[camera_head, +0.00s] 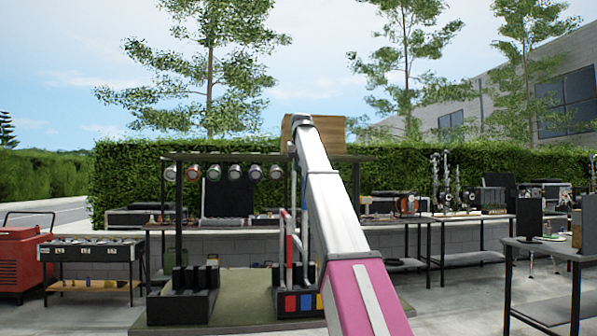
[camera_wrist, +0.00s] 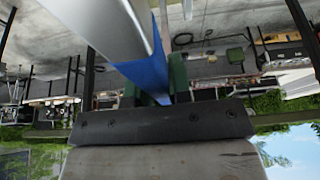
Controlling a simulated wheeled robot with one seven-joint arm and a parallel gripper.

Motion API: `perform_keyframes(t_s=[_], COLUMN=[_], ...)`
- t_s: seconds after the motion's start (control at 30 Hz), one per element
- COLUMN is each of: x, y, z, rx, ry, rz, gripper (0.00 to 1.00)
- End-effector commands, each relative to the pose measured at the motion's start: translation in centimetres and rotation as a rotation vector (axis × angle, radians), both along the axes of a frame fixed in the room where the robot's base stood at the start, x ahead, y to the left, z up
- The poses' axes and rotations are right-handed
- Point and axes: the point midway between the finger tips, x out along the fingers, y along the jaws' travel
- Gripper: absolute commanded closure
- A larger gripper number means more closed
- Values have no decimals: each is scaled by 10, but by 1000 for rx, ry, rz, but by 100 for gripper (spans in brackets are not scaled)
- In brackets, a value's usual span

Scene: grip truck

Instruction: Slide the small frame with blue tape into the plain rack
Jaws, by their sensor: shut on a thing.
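In the wrist view my gripper (camera_wrist: 154,88), with green fingers, is shut on the small frame with blue tape (camera_wrist: 147,72). The frame's pale metal bar runs from the fingers to the top edge, with blue tape along its side. In the head view my arm hides the gripper, and I cannot clearly tell the held frame from the other frames. The plain rack (camera_head: 183,300) is a black slotted block at the left of the olive platform, with empty-looking slots. I cannot tell the gripper's distance from it.
A rack with red, blue and yellow labels (camera_head: 291,303) stands to the right, with upright frame bars (camera_head: 289,245) above it. Both racks sit on the olive platform (camera_head: 240,293) under a shelf (camera_head: 240,157) with several round lamps. A wooden box (camera_head: 331,130) is on top.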

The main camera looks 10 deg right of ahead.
Motion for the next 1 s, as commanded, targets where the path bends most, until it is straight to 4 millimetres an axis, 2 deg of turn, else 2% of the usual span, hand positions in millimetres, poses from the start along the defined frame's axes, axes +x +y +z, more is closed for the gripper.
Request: perform_keyframes(t_s=[1.0], x=[1], y=[0], z=[52], rx=[0], ry=[-1], rz=[0], gripper=[100])
